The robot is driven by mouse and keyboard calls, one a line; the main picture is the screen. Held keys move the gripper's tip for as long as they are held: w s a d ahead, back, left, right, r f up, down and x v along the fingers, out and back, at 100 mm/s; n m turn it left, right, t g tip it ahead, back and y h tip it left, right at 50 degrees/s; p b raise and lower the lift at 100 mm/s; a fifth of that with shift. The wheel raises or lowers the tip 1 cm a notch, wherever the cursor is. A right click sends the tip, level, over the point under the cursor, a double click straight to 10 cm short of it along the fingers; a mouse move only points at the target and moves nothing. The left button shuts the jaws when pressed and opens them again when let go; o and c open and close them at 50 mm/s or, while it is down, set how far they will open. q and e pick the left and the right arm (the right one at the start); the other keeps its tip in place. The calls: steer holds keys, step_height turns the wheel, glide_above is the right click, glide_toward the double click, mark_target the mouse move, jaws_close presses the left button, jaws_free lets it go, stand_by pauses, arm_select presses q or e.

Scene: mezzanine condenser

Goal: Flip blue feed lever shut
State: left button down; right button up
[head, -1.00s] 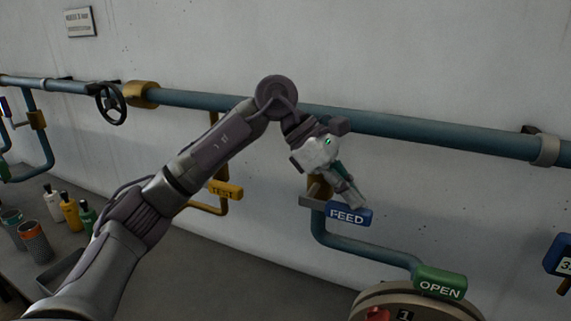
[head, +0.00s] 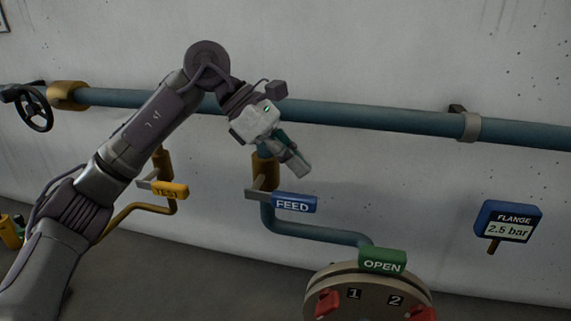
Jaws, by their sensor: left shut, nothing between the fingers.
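The blue feed lever (head: 294,203), marked FEED, points out to the right from its yellow valve (head: 264,168) on the blue-green branch pipe. It lies roughly level and tilts slightly down to the right. My left gripper (head: 300,170) is above the lever, its fingers pointing down and to the right. The fingers are closed together with nothing in them. A gap shows between the fingertips and the lever in the picture. My right gripper is out of view.
A yellow TEST lever (head: 170,190) is to the left. A round flange (head: 368,290) with red clamps and a green OPEN tag (head: 382,261) is below right. A gauge (head: 509,221) reads 2.5 bar. A handwheel (head: 34,108) is far left. The main pipe (head: 380,116) crosses behind my arm.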

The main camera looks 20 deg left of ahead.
mark_target(295, 196)
arm_select(q)
step_height(295, 196, up, 10)
steer(key=b, duration=0.1)
steer(key=shift+f, duration=0.25)
